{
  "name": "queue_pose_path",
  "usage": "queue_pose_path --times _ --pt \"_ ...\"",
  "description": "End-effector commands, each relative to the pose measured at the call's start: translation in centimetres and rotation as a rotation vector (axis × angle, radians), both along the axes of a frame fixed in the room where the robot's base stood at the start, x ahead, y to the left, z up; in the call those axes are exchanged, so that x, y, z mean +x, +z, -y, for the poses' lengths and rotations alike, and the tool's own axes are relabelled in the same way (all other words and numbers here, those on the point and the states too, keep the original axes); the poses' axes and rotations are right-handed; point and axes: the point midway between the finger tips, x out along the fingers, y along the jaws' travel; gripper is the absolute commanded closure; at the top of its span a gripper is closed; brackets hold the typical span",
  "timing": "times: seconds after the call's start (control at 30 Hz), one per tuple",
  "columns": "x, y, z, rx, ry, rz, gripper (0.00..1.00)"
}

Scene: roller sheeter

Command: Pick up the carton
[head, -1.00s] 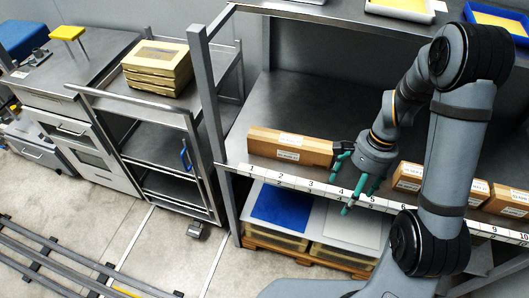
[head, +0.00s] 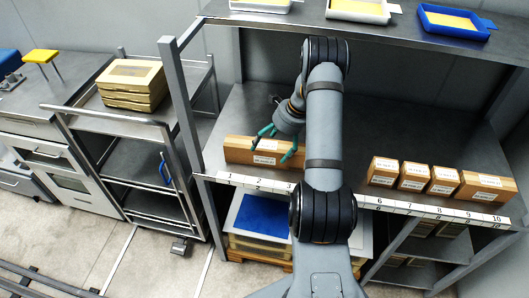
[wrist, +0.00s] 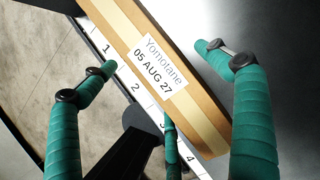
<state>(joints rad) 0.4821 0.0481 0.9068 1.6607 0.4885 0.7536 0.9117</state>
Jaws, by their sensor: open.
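A long brown carton (head: 238,152) lies on the shelf at the numbers 1 to 4, along the front edge. In the wrist view the carton (wrist: 196,118) runs diagonally and its label reads "Yomolane 05 AUG 27". My gripper (head: 278,143) is open above the carton. In the wrist view its green fingers (wrist: 155,68) stand on both sides of the carton, apart from each other, with nothing held. Whether any finger touches the carton I cannot tell. My arm hides the carton's right end in the head view.
Several smaller cartons (head: 413,176) stand on the same shelf to the right. A numbered strip (head: 400,207) runs along the shelf's front edge. Trays (head: 358,10) sit on the shelf above. A cart with stacked yellow boxes (head: 132,83) stands at the left. The shelf behind the carton is clear.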

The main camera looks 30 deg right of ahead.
Motion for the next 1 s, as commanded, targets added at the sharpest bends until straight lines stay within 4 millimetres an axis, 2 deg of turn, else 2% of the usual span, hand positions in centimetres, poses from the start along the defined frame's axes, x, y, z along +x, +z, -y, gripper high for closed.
queue_pose_path --times 0.3,0.6,1.0 --pt "0.6 -3.8 -1.6 0.001 0.002 -0.003 0.11" --pt "0.7 -4.4 -1.7 -0.001 0.003 0.000 0.11" --pt "0.7 -4.4 -1.7 -0.001 0.003 0.000 0.34"
